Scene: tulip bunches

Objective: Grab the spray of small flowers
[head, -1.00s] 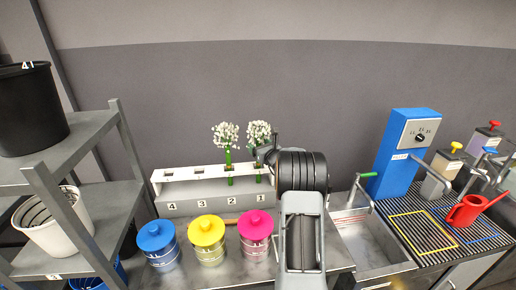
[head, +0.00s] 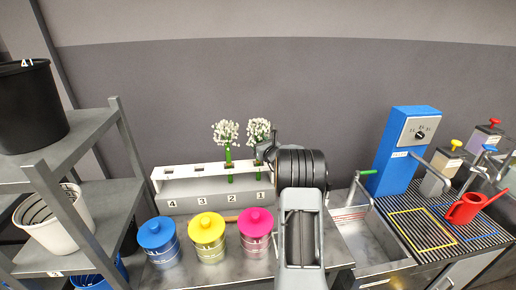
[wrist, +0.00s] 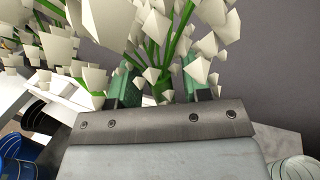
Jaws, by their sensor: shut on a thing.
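Two sprays of small white flowers on green stems stand upright in a grey-white rack (head: 190,203) in the head view. One spray (head: 225,133) is at slot 2, the other spray (head: 259,131) at slot 1. My gripper (head: 265,153) is at the slot 1 spray, its fingers low beside the flower heads. In the wrist view the green fingertips (wrist: 160,88) are on either side of that spray's stems (wrist: 181,50), shut on them. White blossoms hide part of the fingers. The slot 2 spray (wrist: 60,50) shows at the left of the wrist view.
Blue (head: 157,235), yellow (head: 207,229) and pink (head: 256,222) lidded tins stand in front of the rack. A sink (head: 372,240), blue dispenser (head: 397,155) and red watering can (head: 466,208) are at right. A grey shelf (head: 100,195) is at left. Above the flowers it is clear.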

